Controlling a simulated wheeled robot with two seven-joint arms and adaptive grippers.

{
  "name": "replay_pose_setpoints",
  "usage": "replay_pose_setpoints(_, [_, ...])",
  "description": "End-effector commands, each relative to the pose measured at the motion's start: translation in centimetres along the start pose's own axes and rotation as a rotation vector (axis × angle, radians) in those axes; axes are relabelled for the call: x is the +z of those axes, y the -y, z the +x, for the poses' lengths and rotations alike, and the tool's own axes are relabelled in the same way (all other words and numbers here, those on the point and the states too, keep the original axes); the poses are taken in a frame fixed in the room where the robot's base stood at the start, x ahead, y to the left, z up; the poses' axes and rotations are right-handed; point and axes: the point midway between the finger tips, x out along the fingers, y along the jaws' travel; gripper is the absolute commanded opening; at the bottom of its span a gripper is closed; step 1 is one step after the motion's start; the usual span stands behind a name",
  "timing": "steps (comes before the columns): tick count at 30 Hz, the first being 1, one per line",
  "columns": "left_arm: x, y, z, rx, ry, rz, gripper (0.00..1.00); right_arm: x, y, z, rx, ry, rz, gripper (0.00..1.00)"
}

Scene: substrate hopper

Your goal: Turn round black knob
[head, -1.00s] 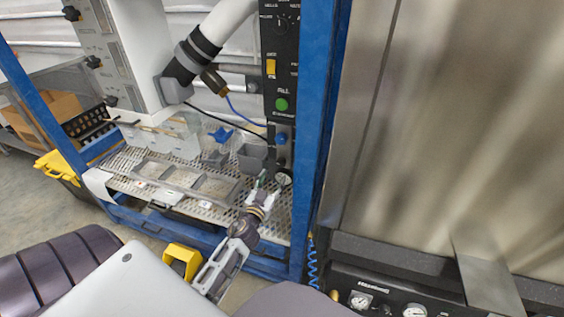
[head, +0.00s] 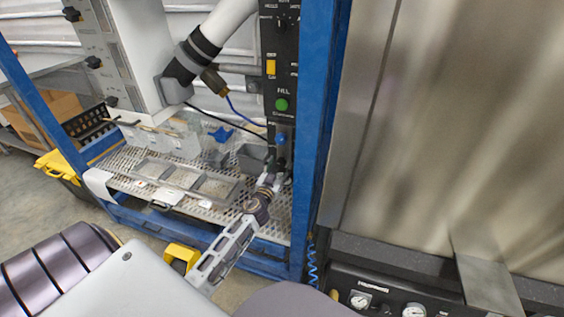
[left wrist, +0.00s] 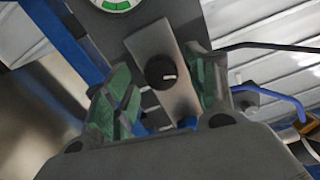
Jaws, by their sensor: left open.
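The round black knob (left wrist: 160,72) has a white mark and sits on a light metal plate (left wrist: 165,45) in the left wrist view. My left gripper (left wrist: 163,88) is open, with a green-padded finger on each side of the knob in that view. I see a gap between the knob and each finger; I cannot tell how far the tips reach in depth. In the head view my left gripper (head: 275,177) is at the lower end of the black control panel (head: 283,65), and the knob is not clearly visible there. My right gripper is not in view.
The panel carries a green button (head: 281,104), a yellow switch (head: 271,67) and a blue knob (head: 280,138). A blue frame post (head: 318,130) stands close on the right. A grey bin (head: 252,157) and a perforated shelf (head: 215,212) lie to the left.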

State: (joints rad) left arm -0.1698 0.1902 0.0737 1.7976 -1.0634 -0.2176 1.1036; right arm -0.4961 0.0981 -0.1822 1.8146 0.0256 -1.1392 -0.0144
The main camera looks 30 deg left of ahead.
Motion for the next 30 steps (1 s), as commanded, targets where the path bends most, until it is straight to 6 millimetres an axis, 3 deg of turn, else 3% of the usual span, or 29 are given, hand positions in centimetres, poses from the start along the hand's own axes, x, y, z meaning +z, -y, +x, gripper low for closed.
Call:
replay_pose_setpoints(13, [0.0, 0.0, 3.3, 0.0, 0.0, 0.0, 0.56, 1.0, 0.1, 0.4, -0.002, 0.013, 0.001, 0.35])
replay_pose_setpoints(28, [0.0, 0.1, 3.9, 0.0, 0.0, 0.0, 0.56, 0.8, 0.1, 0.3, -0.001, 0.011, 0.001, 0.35])
replay_pose_setpoints(30, [0.0, 0.1, 3.9, 0.0, 0.0, 0.0, 0.47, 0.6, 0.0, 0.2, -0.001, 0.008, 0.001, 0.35])
